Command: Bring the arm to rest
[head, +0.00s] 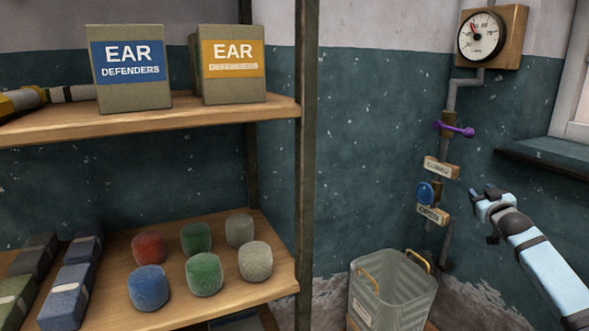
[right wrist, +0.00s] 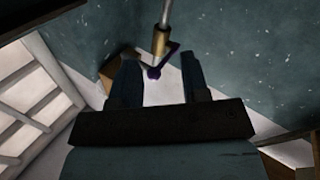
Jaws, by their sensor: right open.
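My right arm (head: 545,262) is light blue and comes in from the lower right in the head view. Its gripper (head: 484,200) is raised in front of the wall pipe, to the right of a round blue valve knob (head: 425,193). In the right wrist view the gripper (right wrist: 160,85) is open, with two dark fingers apart and nothing held between them. A purple lever (right wrist: 155,71) on a brass fitting shows beyond the fingertips there. The purple lever also shows in the head view (head: 455,130), lying roughly level across the pipe. My left gripper does not show.
A wooden shelf (head: 200,118) holds two ear defender boxes (head: 131,68). A lower shelf (head: 112,316) holds several coloured rounded blocks. A grey bin (head: 386,287) stands below the pipe. A gauge (head: 482,36) is above, and a window sill (head: 548,157) juts out at right.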

